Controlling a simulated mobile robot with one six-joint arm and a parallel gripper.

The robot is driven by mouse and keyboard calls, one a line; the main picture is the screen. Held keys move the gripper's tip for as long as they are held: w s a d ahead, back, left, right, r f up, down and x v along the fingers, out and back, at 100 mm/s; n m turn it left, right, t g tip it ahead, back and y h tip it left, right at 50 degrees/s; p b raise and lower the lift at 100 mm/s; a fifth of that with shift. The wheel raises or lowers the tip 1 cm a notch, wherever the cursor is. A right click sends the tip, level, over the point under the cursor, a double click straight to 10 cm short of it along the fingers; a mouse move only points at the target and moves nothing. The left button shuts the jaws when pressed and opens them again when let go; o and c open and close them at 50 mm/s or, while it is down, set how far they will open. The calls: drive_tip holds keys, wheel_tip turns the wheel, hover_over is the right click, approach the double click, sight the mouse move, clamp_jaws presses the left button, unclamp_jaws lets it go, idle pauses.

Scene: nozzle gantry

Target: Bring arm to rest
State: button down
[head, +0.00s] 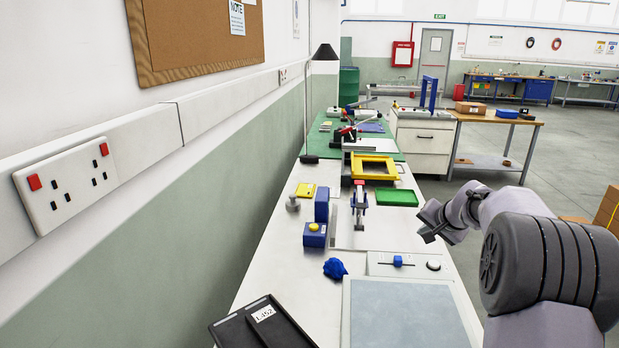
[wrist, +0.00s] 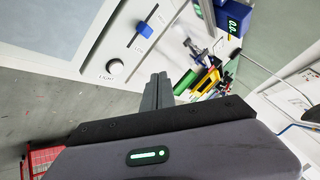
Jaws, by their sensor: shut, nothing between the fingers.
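My arm comes in from the right side of the head view, beside the workbench's right edge. My gripper (head: 428,234) is at its left end, above and near that edge, apart from the bench items. In the wrist view my gripper's two fingers (wrist: 158,92) lie together with nothing between them. Beyond them is the control panel (wrist: 95,45) with a blue slider (wrist: 144,28) and a round knob (wrist: 106,70). The panel also shows in the head view (head: 378,267).
A black tray (head: 240,330) and grey mat (head: 400,315) are nearer. Open floor lies right of the bench.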

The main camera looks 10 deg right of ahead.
drive_tip(key=s+a+r+n+y, duration=0.1)
drive_tip(key=s+a+r, duration=0.2)
drive_tip(key=s+a, duration=0.35)
drive_tip(key=s+a+r+n+g, duration=0.1)
drive_tip(key=s+a+r, duration=0.35)
drive_tip(key=a, duration=0.35)
drive_tip(key=s+a+r+n+y, duration=0.1)
drive_tip(key=s+a+r, duration=0.2)
drive_tip(key=s+a, duration=0.35)
drive_tip(key=s+a+f, duration=0.2)
drive_tip(key=s+a, duration=0.1)
drive_tip(key=s, duration=0.5)
drive_tip(key=s+a+f+n+g, duration=0.1)
drive_tip(key=s+a+f, duration=0.1)
drive_tip(key=s, duration=0.6)
drive_tip(key=s+a+f+n+g, duration=0.1)
drive_tip(key=s+a, duration=0.3)
drive_tip(key=s, duration=0.4)
drive_tip(key=shift+s+a+f+y, duration=0.15)
drive_tip(key=shift+a+f+y, duration=0.15)
drive_tip(key=shift+f, duration=0.35)
